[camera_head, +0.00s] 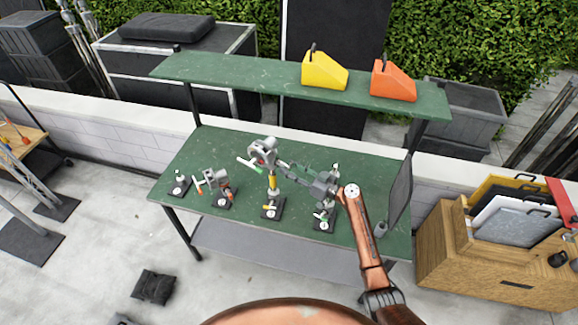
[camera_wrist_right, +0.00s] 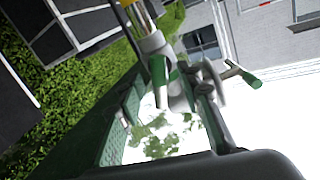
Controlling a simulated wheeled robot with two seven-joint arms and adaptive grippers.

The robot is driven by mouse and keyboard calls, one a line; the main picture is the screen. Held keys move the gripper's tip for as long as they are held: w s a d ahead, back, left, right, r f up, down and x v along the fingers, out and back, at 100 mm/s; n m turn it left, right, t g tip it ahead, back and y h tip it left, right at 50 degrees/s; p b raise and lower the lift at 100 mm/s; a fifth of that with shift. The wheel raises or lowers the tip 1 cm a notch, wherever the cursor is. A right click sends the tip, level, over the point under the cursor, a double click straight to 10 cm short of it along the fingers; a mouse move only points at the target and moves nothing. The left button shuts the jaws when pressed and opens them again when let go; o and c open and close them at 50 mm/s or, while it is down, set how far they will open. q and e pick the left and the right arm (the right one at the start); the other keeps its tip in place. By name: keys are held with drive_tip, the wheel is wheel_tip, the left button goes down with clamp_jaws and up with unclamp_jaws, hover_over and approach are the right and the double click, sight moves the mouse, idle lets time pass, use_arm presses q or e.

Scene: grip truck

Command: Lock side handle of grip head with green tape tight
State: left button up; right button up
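A silver grip head (camera_head: 264,152) with a green-taped side handle (camera_head: 247,163) stands on a post with yellow tape, on a black base. It stands near the middle of the green table. My right gripper (camera_head: 303,172) reaches in from the right, close beside this head. In the right wrist view, its fingers look spread. The head (camera_wrist_right: 178,82) is just past the fingertips there, with a green-ended handle (camera_wrist_right: 250,79) sticking out to the right. I cannot tell whether a finger touches it. My left gripper is not in view.
The green table (camera_head: 188,150) also holds a head with red tape (camera_head: 218,180), a small piece at far left (camera_head: 180,183) and another stand (camera_head: 325,215) under my right arm. The shelf above (camera_head: 240,78) carries a yellow (camera_head: 323,72) and an orange wedge (camera_head: 392,82).

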drive_tip(key=shift+w+a, duration=0.2)
drive_tip(key=shift+a, duration=0.1)
drive_tip(key=shift+c, duration=0.5)
clamp_jaws()
